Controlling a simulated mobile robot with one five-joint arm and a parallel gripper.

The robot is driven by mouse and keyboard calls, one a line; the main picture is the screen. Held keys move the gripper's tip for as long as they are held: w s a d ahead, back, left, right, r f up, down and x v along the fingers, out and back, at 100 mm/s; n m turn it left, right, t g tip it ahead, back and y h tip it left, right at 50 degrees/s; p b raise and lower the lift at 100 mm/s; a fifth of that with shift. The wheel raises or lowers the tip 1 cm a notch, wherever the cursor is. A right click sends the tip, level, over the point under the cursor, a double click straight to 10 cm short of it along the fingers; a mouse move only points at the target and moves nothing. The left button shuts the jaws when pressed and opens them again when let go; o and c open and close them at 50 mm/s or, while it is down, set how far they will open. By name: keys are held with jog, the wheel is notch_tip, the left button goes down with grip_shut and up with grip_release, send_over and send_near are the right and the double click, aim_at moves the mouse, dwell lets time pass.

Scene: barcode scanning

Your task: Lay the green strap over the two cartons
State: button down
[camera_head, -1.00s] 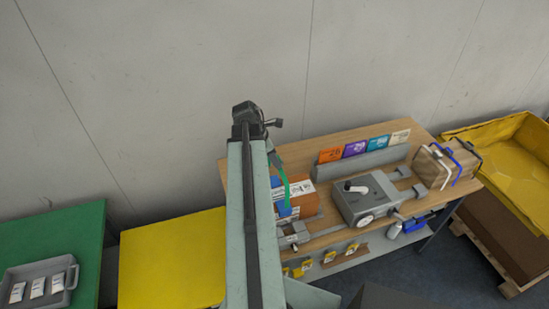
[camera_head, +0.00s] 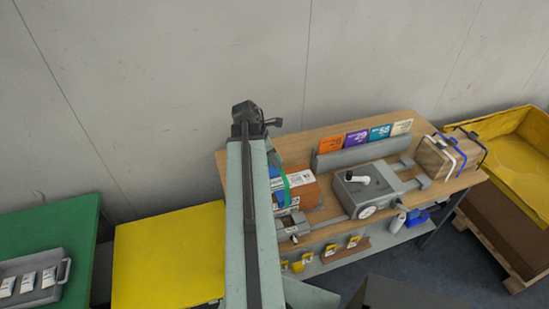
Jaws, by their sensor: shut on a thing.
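The green strap (camera_head: 286,188) hangs from my gripper (camera_head: 273,156) and runs down in front of an orange-brown carton (camera_head: 305,193) with white labels. My gripper is shut on the strap, above the carton; my arm hides much of it. A blue thing (camera_head: 276,184) shows beside the strap, partly behind my arm. Whether the strap touches the carton I cannot tell. A second carton beside the orange-brown one cannot be made out. At the table's right end, a brown bundle (camera_head: 434,158) bears white and blue straps.
A grey device with a crank (camera_head: 364,190) stands mid-table (camera_head: 310,152). Behind it a grey rack (camera_head: 358,154) holds coloured cards. Yellow tags hang along the front. A yellow table (camera_head: 165,260) and a green one with a grey tray (camera_head: 42,286) are left; a yellow bin (camera_head: 510,150) is right.

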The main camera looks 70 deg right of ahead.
jog(key=shift+f+b, duration=4.85)
jog(key=shift+f, duration=0.3)
jog(key=c, duration=0.9)
grip_release()
jog(key=shift+o, duration=0.2)
jog(key=shift+r, duration=0.1)
jog(key=p+v, duration=0.7)
jog(key=shift+r, duration=0.3)
jog(key=shift+w, duration=0.1)
